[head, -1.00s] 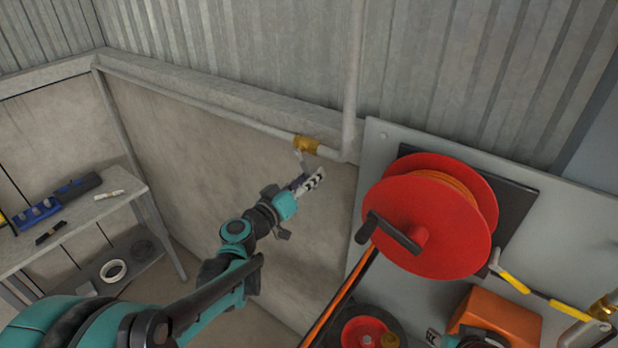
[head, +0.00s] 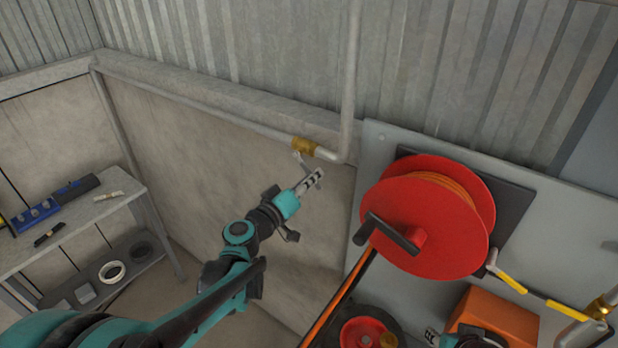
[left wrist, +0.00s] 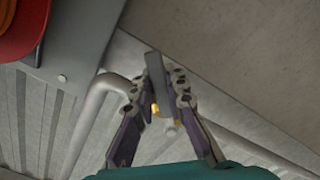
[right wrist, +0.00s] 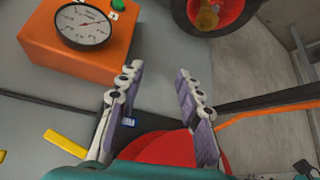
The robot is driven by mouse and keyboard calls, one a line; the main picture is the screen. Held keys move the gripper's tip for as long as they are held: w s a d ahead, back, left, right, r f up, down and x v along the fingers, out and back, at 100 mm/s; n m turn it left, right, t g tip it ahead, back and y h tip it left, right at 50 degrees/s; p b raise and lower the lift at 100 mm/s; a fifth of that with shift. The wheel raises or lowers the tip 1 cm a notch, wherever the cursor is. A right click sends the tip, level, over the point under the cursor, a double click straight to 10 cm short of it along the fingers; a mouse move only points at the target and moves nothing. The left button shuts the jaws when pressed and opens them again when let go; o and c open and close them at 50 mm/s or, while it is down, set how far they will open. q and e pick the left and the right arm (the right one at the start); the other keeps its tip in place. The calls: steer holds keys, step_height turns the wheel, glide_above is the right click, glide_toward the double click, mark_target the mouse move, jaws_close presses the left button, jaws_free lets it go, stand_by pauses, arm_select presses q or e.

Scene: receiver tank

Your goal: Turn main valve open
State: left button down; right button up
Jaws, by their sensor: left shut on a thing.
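A brass valve (head: 305,146) sits on the grey pipe along the left wall, close to the pipe's bend. My left gripper (head: 316,178) is just below it in the head view. In the left wrist view, the left gripper (left wrist: 163,85) is shut on a flat grey valve lever (left wrist: 156,78), with a bit of brass behind it. The fingers hide part of the lever. My right gripper (right wrist: 155,75) is open and empty in the right wrist view, in front of the grey panel. Only a small part of it shows at the bottom of the head view.
A red hose reel (head: 425,220) with a crank stands out from the grey panel (head: 375,150), right of my left gripper. An orange gauge box (head: 505,318) and a yellow lever (head: 512,283) are at lower right. A shelf (head: 95,208) stands at left.

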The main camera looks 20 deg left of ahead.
arm_select(q)
steer(key=n, duration=0.1)
steer(key=d+r+n+p, duration=0.1)
steer(key=n, duration=0.1)
steer(key=r+n, duration=0.1)
steer(key=shift+s+d+r+n, duration=0.25)
steer(key=shift+s+d+n, duration=0.05)
steer(key=shift+s+d+r+n+p, duration=0.1)
steer(key=shift+r+n+p, duration=0.5)
steer(key=shift+n, duration=0.55)
steer(key=shift+d+r+n+p, duration=0.1)
steer(key=shift+r+n+p, duration=0.2)
steer(key=shift+r+n, duration=0.65)
steer(key=shift+f+n, duration=0.2)
steer(key=shift+n, duration=0.1)
steer(key=c, duration=1.5)
jaws_free()
steer(key=v, duration=1.2)
